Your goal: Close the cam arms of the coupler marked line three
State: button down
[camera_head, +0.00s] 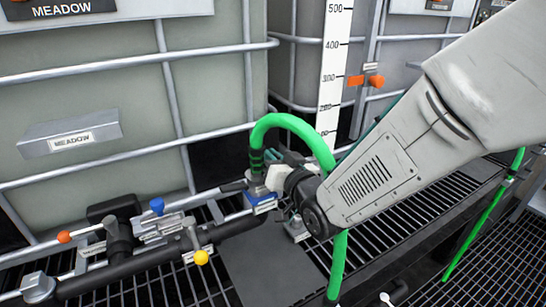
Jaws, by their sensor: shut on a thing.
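A green hose (283,121) arches up and bends down to a dark banded end (257,160). Its coupler (258,190) sits at that end, beside the dark pipe and above a blue block with a small pale label, too small to read. My gripper (270,176) reaches in from the right and is shut at the coupler, just below the hose end. The wrist and fingers hide much of the coupler. I cannot make out its cam arms or which part is between the fingers.
A dark manifold pipe (130,262) runs along the lower left, with blue (157,205), orange (64,237) and yellow (201,257) knobs. Caged totes (110,170) labelled MEADOW stand close behind. A white level scale (333,75) rises behind my arm. Another green hose (480,230) hangs at right.

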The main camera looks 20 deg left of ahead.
jog(key=c, duration=1.5)
grip_release()
jog(key=s+d+f+m, duration=0.3)
jog(key=d+m, duration=0.5)
jog(key=m, duration=0.4)
jog(key=w+d+r+n+h, duration=0.1)
jog(key=w+d+h, duration=0.15)
jog(key=d, duration=0.35)
jog(key=w+d+r+h, duration=0.1)
jog(key=w+d+h, duration=0.15)
jog(key=d, duration=0.25)
jog(key=s+d+g+h, duration=0.1)
jog(key=d+h, duration=0.2)
jog(key=d, duration=0.3)
jog(key=s+d+r+n+g+h, duration=0.1)
jog(key=s+d+h, duration=0.1)
jog(key=d, duration=0.5)
jog(key=shift+s+d+r+g+h, duration=0.2)
jog(key=shift+s+g+h, duration=0.1)
jog(key=shift+g+h, duration=0.1)
